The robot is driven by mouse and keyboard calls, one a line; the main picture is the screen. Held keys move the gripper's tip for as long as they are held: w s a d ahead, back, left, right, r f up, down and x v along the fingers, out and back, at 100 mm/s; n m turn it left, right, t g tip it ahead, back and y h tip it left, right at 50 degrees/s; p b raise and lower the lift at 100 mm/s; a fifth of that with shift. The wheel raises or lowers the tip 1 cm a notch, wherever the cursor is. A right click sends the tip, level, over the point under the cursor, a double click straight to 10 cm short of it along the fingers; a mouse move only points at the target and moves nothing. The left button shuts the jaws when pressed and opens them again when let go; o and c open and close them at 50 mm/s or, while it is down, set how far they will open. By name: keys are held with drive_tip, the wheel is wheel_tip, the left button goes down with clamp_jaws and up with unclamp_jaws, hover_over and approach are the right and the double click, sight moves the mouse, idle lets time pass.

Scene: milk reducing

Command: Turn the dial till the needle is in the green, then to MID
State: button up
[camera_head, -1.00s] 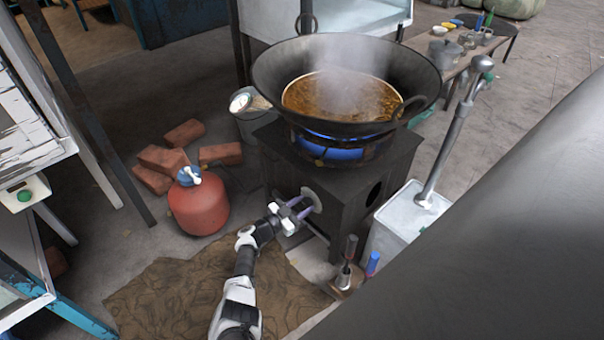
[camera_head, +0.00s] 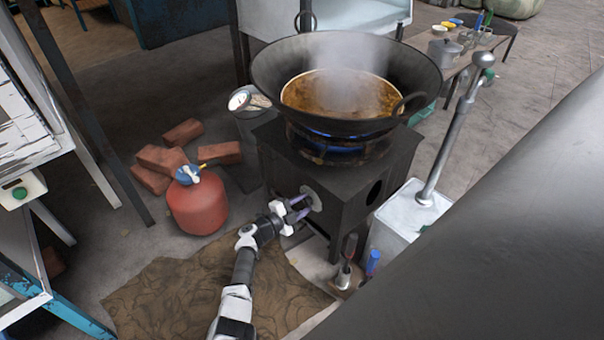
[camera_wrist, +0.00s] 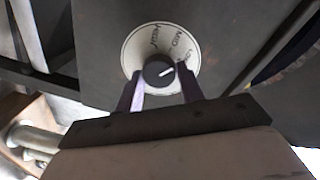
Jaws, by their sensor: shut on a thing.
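The dial (camera_wrist: 158,72) is a black knob with a white pointer line on a round pale plate (camera_wrist: 134,50) marked HIGH, MID and LOW. The pointer aims right and slightly up, near the LOW mark. My gripper (camera_wrist: 160,90) has a finger on each side of the knob and is shut on it. In the head view, my gripper (camera_head: 301,205) is at the plate (camera_head: 312,199) on the stove front (camera_head: 330,210). A small round white gauge (camera_head: 239,101) shows by the bucket behind; its needle and any green zone are too small to read.
A steaming wok (camera_head: 420,75) of brown liquid sits over a low blue flame (camera_head: 325,143). A red gas cylinder (camera_head: 198,205) and bricks (camera_head: 165,160) are left of the stove. A white canister (camera_head: 400,215) with a metal pipe and a dark-handled tool (camera_head: 349,247) are at right.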

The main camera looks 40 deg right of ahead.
drive_tip(key=shift+m, duration=0.6)
drive_tip(key=o, duration=1)
drive_tip(key=a+p, duration=0.7)
drive_tip(key=a, duration=0.6)
drive_tip(key=shift+s+a+r, duration=0.4)
drive_tip(key=shift+s, duration=0.05)
drive_tip(key=shift+r+p, duration=0.15)
drive_tip(key=shift+p, duration=0.15)
